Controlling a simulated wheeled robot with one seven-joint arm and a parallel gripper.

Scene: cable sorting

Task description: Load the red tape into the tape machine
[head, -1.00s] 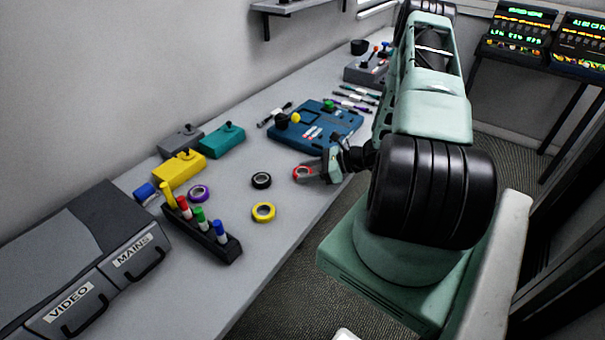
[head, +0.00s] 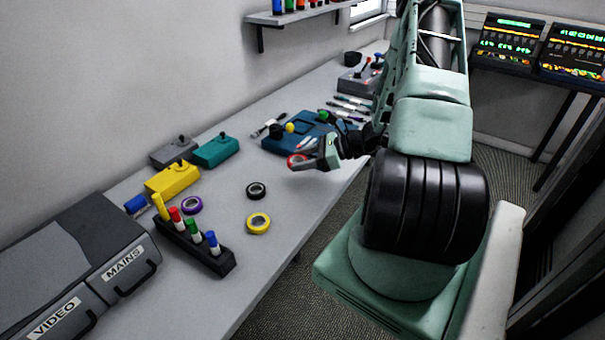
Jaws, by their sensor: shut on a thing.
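The red tape (head: 293,161) is a small ring in the jaws of my gripper (head: 304,161). My gripper is shut on it and seems to hold it a little above the table, in front of a blue device (head: 273,146) near the middle of the table. The blue device carries black, yellow and green round parts on top and may be the tape machine; I cannot tell for sure. The gripper and tape cover part of its front edge.
A black tape (head: 256,190), a yellow tape (head: 258,223) and a purple tape (head: 192,205) lie on the table (head: 293,205). A marker rack (head: 212,256) stands at the front left. Yellow (head: 172,180), teal (head: 215,151) and grey boxes stand along the wall. Pens lie beyond the blue device.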

